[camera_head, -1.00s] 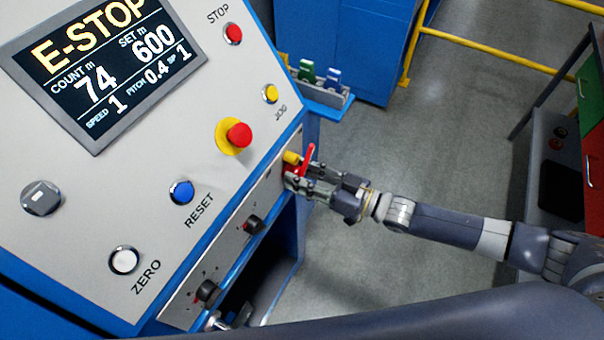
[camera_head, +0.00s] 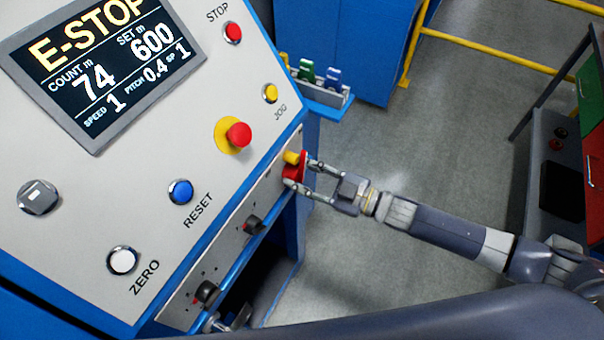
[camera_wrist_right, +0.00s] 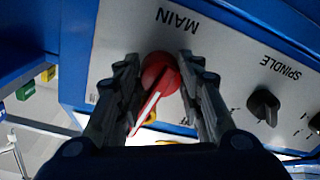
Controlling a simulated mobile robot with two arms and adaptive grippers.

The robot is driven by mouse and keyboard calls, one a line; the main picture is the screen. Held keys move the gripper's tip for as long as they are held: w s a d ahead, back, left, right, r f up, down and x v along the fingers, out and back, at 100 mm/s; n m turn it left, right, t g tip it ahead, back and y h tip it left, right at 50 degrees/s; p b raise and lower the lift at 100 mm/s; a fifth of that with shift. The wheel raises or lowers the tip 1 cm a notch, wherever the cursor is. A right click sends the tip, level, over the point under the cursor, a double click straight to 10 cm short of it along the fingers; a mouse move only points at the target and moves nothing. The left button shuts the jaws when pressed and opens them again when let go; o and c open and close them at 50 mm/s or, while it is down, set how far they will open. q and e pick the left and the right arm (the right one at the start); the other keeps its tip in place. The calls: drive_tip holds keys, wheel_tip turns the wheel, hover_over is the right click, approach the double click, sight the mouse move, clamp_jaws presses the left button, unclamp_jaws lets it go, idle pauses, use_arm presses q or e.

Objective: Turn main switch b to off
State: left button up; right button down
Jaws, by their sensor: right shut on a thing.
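The main switch is a red rotary handle on a yellow base (camera_head: 291,158), at the right end of the lower strip of the blue and grey console. My right gripper (camera_head: 299,177) is shut on the red handle (camera_head: 292,172), one finger on each side. In the right wrist view the red handle (camera_wrist_right: 158,77) sits between my two fingers, below the upside-down word MAIN, and its pale-edged lever slants down and to the left. No off mark is readable.
A black SPINDLE knob (camera_wrist_right: 264,105) is beside the main switch. A red emergency button (camera_head: 239,134) and the yellow JOG button (camera_head: 270,93) are above it on the panel. A small tray (camera_head: 325,98) juts out behind. Open floor (camera_head: 420,140) lies to the right.

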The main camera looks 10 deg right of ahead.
idle(0.4)
drive_tip(key=c, duration=1.1)
unclamp_jaws()
drive_tip(key=shift+d, duration=0.15)
drive_tip(key=v, duration=1.1)
drive_tip(key=shift+s+d, duration=0.3)
